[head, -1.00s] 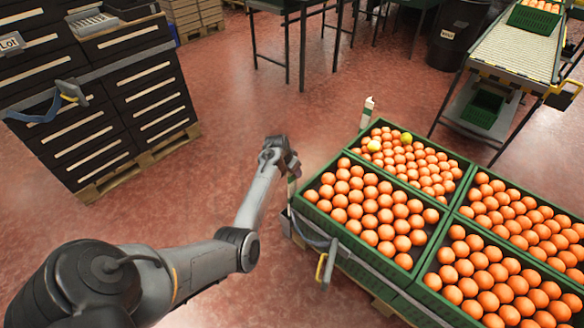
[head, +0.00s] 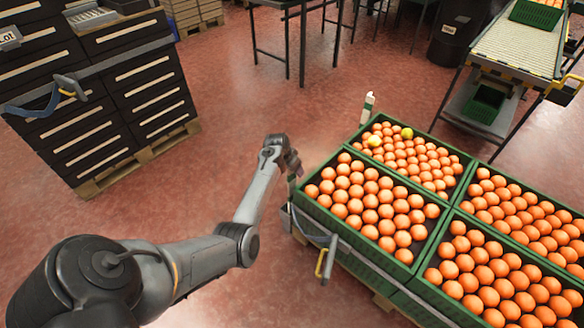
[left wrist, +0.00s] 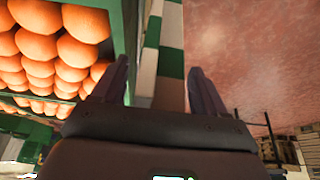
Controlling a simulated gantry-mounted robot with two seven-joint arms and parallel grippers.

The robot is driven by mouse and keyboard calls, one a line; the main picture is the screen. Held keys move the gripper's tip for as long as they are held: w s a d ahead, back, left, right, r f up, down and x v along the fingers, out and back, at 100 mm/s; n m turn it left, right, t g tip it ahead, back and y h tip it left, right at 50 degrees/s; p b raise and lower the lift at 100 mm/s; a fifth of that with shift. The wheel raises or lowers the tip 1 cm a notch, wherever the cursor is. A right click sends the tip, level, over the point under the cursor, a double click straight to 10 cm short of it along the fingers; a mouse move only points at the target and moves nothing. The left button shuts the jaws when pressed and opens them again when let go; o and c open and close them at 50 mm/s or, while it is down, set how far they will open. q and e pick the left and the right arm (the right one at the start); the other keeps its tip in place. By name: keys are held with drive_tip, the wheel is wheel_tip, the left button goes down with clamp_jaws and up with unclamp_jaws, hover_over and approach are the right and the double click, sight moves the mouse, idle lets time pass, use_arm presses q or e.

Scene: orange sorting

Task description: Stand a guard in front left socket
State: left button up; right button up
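A white-and-green guard (head: 291,187) is upright at the left corner of the nearer left orange crate (head: 352,238), mostly hidden by my left gripper. In the left wrist view the guard (left wrist: 166,60) runs between the two fingers of my left gripper (left wrist: 160,70). The fingers look spread, with a narrow gap beside the guard. In the head view my left gripper (head: 293,168) is at the guard's upper part. The guard's foot and its socket are not clear. A second guard (head: 367,107) stands at the far left corner of the crates. My right gripper is not in view.
Several green crates of oranges stand together at right; two yellowish fruits lie in the far left one. A bar with a yellow handle (head: 321,264) juts beside the near crate. Black drawers (head: 128,95) stand at left, a conveyor (head: 510,45) at upper right. The floor between is clear.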

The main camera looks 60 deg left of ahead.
use_arm(q)
drive_tip(key=shift+o, duration=0.5)
drive_tip(key=p+v, duration=0.7)
drive_tip(key=v, duration=0.3)
drive_tip(key=shift+s+r, duration=0.2)
drive_tip(key=shift+r, duration=0.15)
wheel_tip(320, 180, up, 7)
drive_tip(key=p, duration=0.9)
